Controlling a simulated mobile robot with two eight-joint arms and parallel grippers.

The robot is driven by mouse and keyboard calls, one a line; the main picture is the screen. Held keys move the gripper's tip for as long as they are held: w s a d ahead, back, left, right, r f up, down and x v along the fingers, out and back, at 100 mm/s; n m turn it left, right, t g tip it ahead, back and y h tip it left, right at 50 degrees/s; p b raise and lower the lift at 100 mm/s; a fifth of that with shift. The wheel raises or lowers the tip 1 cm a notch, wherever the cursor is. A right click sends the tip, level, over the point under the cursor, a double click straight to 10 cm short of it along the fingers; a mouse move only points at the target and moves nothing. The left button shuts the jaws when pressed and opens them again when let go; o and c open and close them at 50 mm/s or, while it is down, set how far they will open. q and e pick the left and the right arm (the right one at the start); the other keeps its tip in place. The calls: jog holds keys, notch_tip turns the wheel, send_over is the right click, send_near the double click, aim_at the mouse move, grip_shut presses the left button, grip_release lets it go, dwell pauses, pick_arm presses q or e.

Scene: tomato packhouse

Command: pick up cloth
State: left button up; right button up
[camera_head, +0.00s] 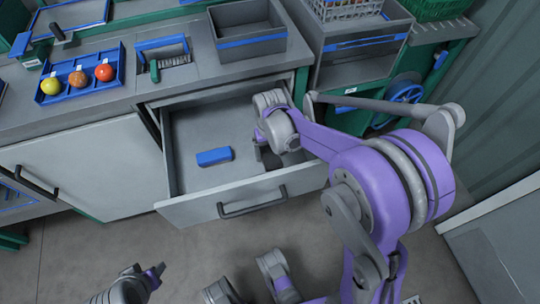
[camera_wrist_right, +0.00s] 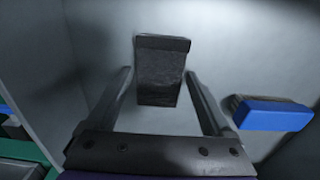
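A dark grey folded piece, which looks like the cloth (camera_wrist_right: 161,78), lies on the floor of the open drawer (camera_head: 196,125). In the head view only part of the cloth (camera_head: 269,158) shows beside my right gripper (camera_head: 263,138), which reaches down into the drawer. In the right wrist view my right gripper (camera_wrist_right: 158,74) is open, with the cloth between its two fingers and gaps on both sides. I cannot tell how high the fingers are above it. What seems to be my left gripper (camera_head: 153,274) is low at the bottom left, away from the drawer; its opening is unclear.
A blue block (camera_head: 214,156), perhaps a brush or sponge, lies in the drawer left of the cloth; it shows in the wrist view (camera_wrist_right: 268,114). The drawer front (camera_head: 240,196) and side walls enclose the space. On the counter are a blue tomato tray (camera_head: 80,88) and a grey bin (camera_head: 250,45).

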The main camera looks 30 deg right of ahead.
aim_at(270, 155)
jog(key=c, duration=1)
notch_tip(270, 155, up, 10)
jog(key=p, duration=0.2)
jog(key=shift+p, duration=0.35)
